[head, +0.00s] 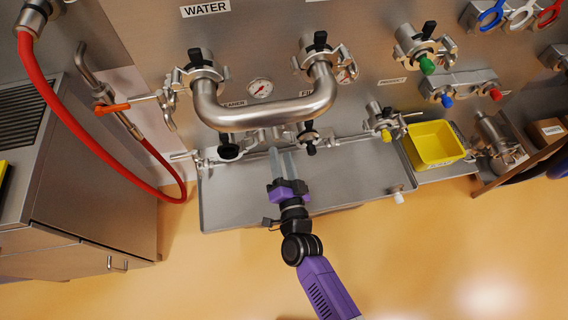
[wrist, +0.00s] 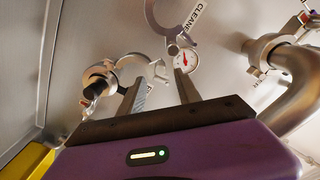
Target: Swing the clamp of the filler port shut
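In the head view, the filler port (head: 318,50) appears to be under the right end of the U-shaped steel pipe (head: 265,116); its label (head: 304,90) is partly hidden by the pipe. A steel clamp (head: 345,62) with a black knob is at that end; its right part seems swung out beside a gauge. My gripper (head: 282,150) is below the pipe's middle, fingers pointing at the panel. In the wrist view, its two fingers (wrist: 158,92) stand apart with nothing between them. An open clamp ring (wrist: 168,18) is beyond the tips; I cannot tell which port it belongs to.
A red hose (head: 62,105) hangs at the left above a steel cabinet (head: 95,180). A steel tray (head: 240,205) lies under the panel. A yellow bin (head: 433,143) is to the right. A clamp with a black knob (wrist: 97,88) is left of my fingers in the wrist view.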

